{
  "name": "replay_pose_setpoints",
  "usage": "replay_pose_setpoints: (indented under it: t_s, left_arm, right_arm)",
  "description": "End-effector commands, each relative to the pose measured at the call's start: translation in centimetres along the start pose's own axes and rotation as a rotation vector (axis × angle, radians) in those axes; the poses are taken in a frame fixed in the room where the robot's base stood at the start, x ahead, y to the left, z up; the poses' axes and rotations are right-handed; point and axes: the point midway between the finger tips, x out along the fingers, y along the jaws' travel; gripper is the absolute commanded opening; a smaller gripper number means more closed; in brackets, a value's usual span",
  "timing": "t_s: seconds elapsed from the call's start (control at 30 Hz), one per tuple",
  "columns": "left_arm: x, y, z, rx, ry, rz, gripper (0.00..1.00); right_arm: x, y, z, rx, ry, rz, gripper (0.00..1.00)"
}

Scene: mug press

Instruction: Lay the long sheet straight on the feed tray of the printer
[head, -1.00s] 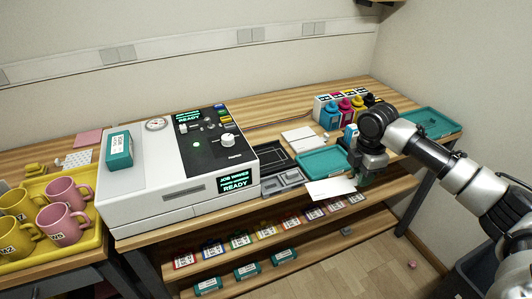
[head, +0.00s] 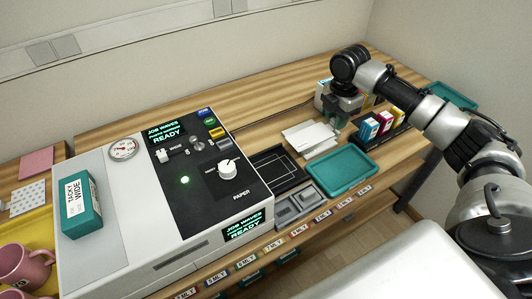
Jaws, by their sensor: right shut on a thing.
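The printer (head: 120,245) is a large white and black machine at the left. Its dark feed tray (head: 277,170), with white guide lines, sits at its right side and looks bare. My right gripper (head: 336,119) is beyond the tray, to its right, shut on the white long sheet (head: 322,133). The sheet hangs over or beside other white paper on the bench, and their edges are hard to tell apart. The gripper's fingertips are partly hidden. My left gripper is not in view.
A teal tray (head: 342,172) and a grey compartment tray (head: 296,208) lie near the bench's front edge. Coloured ink cartons (head: 372,128) stand right of the gripper. A teal box (head: 80,204) sits on the printer. Bare bench (head: 245,110) runs behind.

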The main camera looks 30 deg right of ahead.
Motion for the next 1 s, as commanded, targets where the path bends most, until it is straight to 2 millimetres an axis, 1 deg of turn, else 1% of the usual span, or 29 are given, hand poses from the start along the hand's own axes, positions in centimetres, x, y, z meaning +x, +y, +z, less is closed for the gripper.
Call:
replay_pose_setpoints:
  t_s: [0.07,0.17,0.3,0.4,0.5,0.6,0.7,0.77,0.87,1.0]
  left_arm:
    - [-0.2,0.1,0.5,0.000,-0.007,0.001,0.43]
    - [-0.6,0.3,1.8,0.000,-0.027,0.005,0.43]
    - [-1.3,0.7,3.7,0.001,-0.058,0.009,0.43]
    - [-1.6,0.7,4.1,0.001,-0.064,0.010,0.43]
    - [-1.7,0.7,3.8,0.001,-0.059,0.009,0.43]
    - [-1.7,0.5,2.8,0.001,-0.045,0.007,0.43]
    - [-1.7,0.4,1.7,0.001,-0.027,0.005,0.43]
    - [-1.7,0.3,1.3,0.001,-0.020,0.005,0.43]
    - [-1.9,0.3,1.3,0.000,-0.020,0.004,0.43]
    - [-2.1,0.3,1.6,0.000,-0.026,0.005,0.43]
  right_arm:
    - [0.5,0.2,-0.9,-0.004,0.001,-0.002,0.05]
    - [1.6,0.7,-2.8,-0.007,0.004,-0.003,0.05]
    - [3.5,1.6,-6.0,-0.007,0.003,-0.003,0.05]
    - [4.8,2.1,-8.1,-0.005,0.004,-0.002,0.05]
    - [5.9,2.6,-9.7,-0.003,0.002,-0.003,0.05]
    - [6.5,2.9,-10.7,-0.002,0.002,-0.001,0.05]
    - [7.0,3.0,-11.1,-0.001,0.001,-0.001,0.05]
    - [7.3,3.0,-11.2,0.000,0.000,-0.002,0.05]
    - [8.5,3.0,-11.2,0.000,0.000,-0.003,0.05]
    - [10.6,2.9,-11.1,0.001,0.000,-0.004,0.05]
